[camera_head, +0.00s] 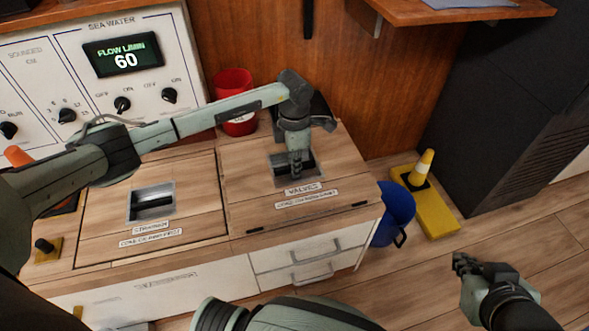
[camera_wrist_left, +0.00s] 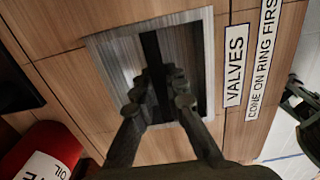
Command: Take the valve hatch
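The valve hatch (camera_head: 246,184) is a wooden lid labelled VALVES, lying flat in the right part of the counter. It has a metal-rimmed recess (camera_head: 272,171) with a dark bar across it. My left gripper (camera_head: 297,172) points down into this recess. In the left wrist view, its fingertips (camera_wrist_left: 166,76) are close together at the dark bar (camera_wrist_left: 151,48). I cannot tell whether they grip it. The VALVES label (camera_wrist_left: 235,65) lies to their right. My right gripper (camera_head: 462,264) hangs over the floor, away from the hatch; its finger opening is unclear.
A second hatch (camera_head: 100,220) with its own recess is on the left. A red bucket (camera_head: 232,84) stands behind the counter hatches. A sea water panel (camera_head: 60,50) reads 60. A blue bucket (camera_head: 396,205) and a yellow block with a cone (camera_head: 434,212) stand right of the counter.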

